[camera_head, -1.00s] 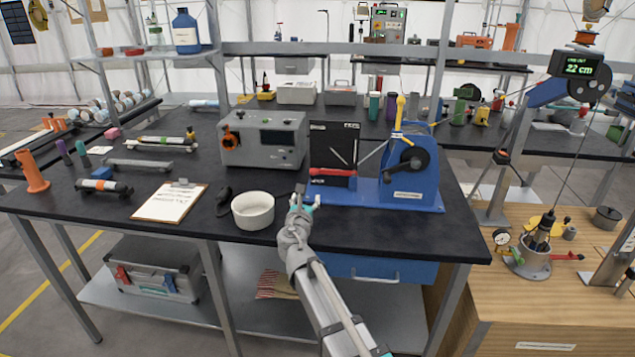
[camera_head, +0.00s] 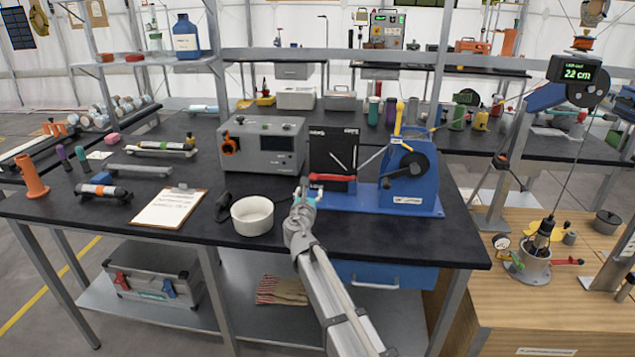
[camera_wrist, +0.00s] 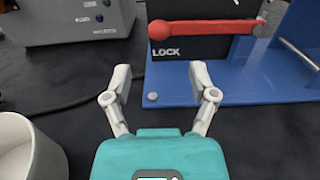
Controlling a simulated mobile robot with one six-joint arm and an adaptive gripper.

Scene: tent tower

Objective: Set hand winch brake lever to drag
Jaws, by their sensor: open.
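The blue hand winch (camera_head: 408,175) stands on a blue base plate at the right front of the black bench. Its brake lever (camera_head: 332,177) is red and lies nearly level across a black panel (camera_head: 322,143). In the wrist view the lever (camera_wrist: 210,28) has its round knob at the left end, just above the white word LOCK on the panel (camera_wrist: 192,50). My gripper (camera_head: 303,190) is at the base plate's left end, in front of the lever's knob end. In the wrist view its two fingers (camera_wrist: 160,75) are spread and empty, below the knob and apart from it.
A white bowl (camera_head: 252,227) stands close left of my gripper. A grey instrument box (camera_head: 263,165) is behind it, left of the panel. A dark cable (camera_wrist: 80,104) runs along the bench top. A clipboard (camera_head: 168,208) lies farther left.

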